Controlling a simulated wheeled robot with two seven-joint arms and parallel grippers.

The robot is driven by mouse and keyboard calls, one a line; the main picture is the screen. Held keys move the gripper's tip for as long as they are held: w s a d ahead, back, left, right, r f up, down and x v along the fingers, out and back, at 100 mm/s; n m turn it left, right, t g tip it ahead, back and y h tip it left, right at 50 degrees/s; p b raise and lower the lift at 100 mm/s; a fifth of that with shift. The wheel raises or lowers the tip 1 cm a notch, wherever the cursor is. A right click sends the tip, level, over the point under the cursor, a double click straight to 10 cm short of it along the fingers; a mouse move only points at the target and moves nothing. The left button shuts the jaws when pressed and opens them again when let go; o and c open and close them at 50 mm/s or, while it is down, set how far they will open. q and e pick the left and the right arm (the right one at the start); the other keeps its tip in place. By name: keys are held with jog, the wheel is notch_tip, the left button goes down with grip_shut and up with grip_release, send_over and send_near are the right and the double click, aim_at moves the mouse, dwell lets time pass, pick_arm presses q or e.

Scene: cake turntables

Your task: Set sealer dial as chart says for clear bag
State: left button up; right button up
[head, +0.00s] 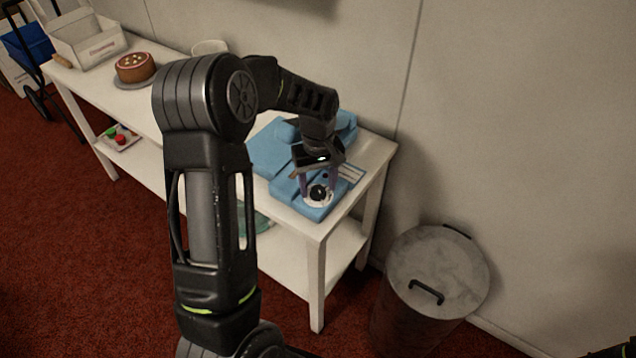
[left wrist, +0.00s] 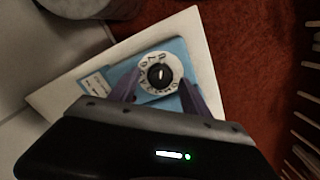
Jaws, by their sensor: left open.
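The blue sealer (head: 283,190) stands on the right end of the white table. Its black dial knob (head: 318,193) sits on a white numbered ring at the machine's front right. In the left wrist view the dial (left wrist: 160,76) shows a white pointer mark, and the ring's figures are too small to read surely. My left gripper (head: 319,188) points down over the dial, its two purple fingers open on either side of the knob. I cannot tell whether they touch it. A pale chart card (head: 352,173) lies beside the dial; its writing is unreadable.
The white table (head: 385,150) ends just right of the sealer. A grey lidded bin (head: 437,270) stands on the floor beyond it. A brown cake (head: 136,67) and a white box (head: 88,40) stand at the table's far left. The wall is close behind.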

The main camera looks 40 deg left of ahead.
pick_arm(q)
jog(key=shift+f, duration=0.15)
jog(key=shift+c, duration=0.3)
grip_shut()
